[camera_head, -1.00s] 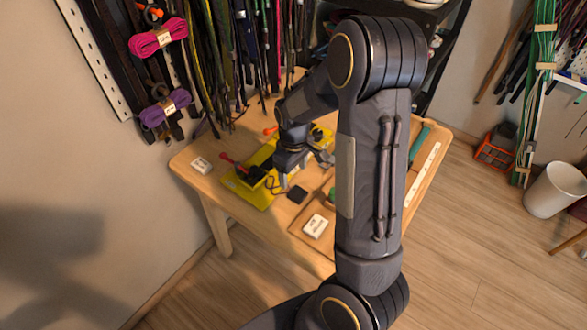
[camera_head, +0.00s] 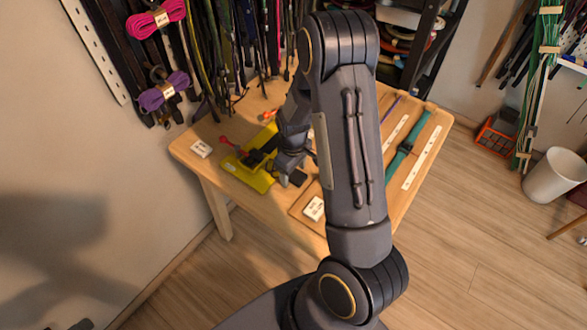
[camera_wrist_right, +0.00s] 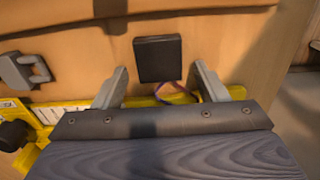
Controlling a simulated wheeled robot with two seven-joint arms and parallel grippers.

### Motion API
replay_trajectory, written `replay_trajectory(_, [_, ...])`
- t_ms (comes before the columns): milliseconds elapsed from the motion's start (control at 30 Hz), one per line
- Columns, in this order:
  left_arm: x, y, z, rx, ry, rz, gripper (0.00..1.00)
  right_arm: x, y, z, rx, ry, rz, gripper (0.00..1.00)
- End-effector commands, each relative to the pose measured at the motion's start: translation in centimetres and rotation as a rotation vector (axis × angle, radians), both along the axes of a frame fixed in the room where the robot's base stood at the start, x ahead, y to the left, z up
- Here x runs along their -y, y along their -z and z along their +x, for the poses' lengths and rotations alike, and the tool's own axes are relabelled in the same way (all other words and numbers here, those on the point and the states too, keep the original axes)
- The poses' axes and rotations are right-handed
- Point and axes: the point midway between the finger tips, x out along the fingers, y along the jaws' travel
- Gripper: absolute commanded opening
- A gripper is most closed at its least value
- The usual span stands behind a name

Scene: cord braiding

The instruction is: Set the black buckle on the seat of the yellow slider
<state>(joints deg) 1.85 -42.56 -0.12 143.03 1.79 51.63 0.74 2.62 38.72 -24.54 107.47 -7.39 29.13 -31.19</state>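A flat black square piece (camera_wrist_right: 157,58), which looks like the black buckle, lies on the wooden table between my right fingertips in the right wrist view. It also shows in the head view (camera_head: 298,178). My right gripper (camera_wrist_right: 160,68) is open, with a gap on either side of the piece; I cannot tell its height above it. It hides part of the table in the head view (camera_head: 288,170). A yellow fixture (camera_head: 243,174) with dark parts and a red-tipped lever lies beside it; I cannot make out its slider seat. My left gripper is not in view.
A grey piece with a handle-like loop (camera_wrist_right: 25,70) lies left in the right wrist view. A thin purple loop (camera_wrist_right: 178,92) is between the fingers. White labelled blocks (camera_head: 201,148) and a teal strap (camera_head: 407,145) are on the table. Cords hang behind it.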

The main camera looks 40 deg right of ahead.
Motion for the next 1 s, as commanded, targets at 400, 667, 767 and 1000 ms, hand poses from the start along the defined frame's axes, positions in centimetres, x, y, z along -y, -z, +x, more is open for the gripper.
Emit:
replay_trajectory(400, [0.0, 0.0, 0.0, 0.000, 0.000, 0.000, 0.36, 0.0, -0.1, 0.0, 0.000, 0.000, 0.000, 0.20])
replay_trajectory(667, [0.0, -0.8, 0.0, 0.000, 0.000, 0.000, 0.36, 0.0, -1.0, 0.0, 0.000, 0.001, 0.000, 0.20])
replay_trajectory(767, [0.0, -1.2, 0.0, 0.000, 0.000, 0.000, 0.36, 0.0, -1.5, 0.0, 0.000, 0.001, 0.000, 0.20])
replay_trajectory(1000, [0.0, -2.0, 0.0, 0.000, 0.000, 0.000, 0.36, 0.0, -2.7, 0.0, 0.001, 0.001, 0.000, 0.20])
